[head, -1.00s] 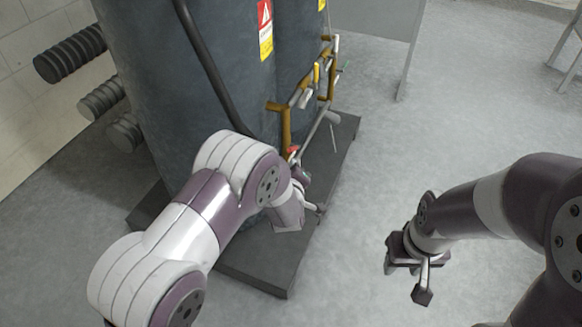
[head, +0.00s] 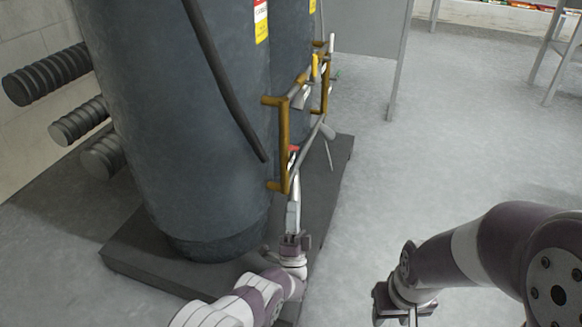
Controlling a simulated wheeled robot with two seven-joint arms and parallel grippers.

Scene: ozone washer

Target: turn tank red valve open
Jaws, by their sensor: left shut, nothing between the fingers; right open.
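The tank's red valve (head: 293,149) shows as a small red handle among the pipework on the front of the large dark grey tank (head: 185,130). My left gripper (head: 294,233) is shut and empty. It is low in front of the pipework, below the red valve and apart from it, pointing up toward it in the picture. A pale upright piece stands between the gripper and the valve; I cannot tell exactly where the fingertips end. My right gripper (head: 403,312) is open and empty over the floor at the lower right, partly cut off by the bottom edge.
Brown-gold pipes (head: 283,140) with a yellow handle (head: 314,68) run along the tank front. A black hose (head: 222,85) hangs down the tank. The tank stands on a dark base slab (head: 150,268). Open grey floor (head: 440,150) lies to the right.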

